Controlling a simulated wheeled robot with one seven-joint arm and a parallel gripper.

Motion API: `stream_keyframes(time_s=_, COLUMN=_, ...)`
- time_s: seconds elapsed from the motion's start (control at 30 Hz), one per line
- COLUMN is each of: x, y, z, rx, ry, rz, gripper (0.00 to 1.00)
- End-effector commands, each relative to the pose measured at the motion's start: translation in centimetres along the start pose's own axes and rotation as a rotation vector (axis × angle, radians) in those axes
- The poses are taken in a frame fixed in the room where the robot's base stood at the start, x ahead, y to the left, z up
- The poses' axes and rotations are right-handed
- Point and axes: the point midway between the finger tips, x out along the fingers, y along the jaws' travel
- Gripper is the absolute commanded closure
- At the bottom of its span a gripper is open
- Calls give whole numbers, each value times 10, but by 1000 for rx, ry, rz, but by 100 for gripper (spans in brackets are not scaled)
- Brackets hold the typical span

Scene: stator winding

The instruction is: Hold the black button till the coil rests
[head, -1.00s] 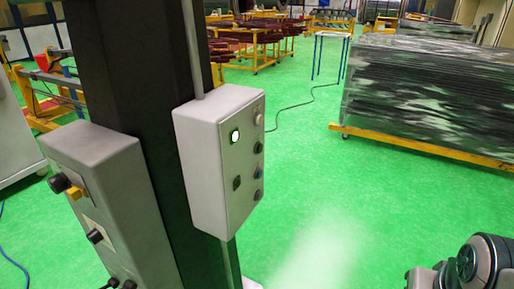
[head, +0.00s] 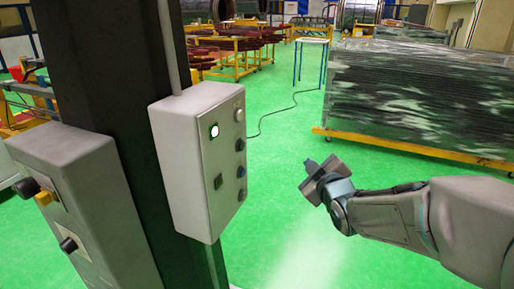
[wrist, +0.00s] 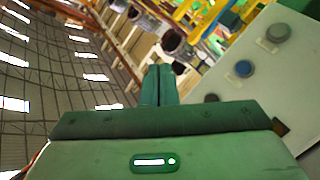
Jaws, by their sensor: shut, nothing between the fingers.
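A light grey control box (head: 190,195) is fixed to a dark post in the head view. Its right column holds a pale button, a black button (head: 240,145), a blue button (head: 241,171) and a grey button. In the wrist view the black button (wrist: 211,98) is partly seen just right of the fingers, beyond the blue button (wrist: 245,68). My gripper (head: 311,164) is to the right of the box, apart from it. Its fingers (wrist: 158,85) are closed together and empty. I cannot tell which coil is meant.
A lit white button (head: 214,131) and a dark square switch (head: 218,181) form the box's left column. A second grey box (head: 75,165) with knobs is at left. Dark stacked sheets (head: 415,95) on a yellow frame stand back right.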

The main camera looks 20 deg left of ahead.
Motion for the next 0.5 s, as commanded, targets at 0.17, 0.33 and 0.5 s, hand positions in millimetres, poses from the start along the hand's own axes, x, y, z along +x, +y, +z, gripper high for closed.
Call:
stream_keyframes(time_s=0.17, x=25, y=-24, z=-31, rx=-86, ry=202, rz=26, gripper=100)
stream_keyframes(time_s=0.33, x=30, y=-31, z=-46, rx=-113, ry=282, rz=46, gripper=100)
stream_keyframes(time_s=0.5, x=30, y=-31, z=-48, rx=-117, ry=292, rz=49, gripper=100)
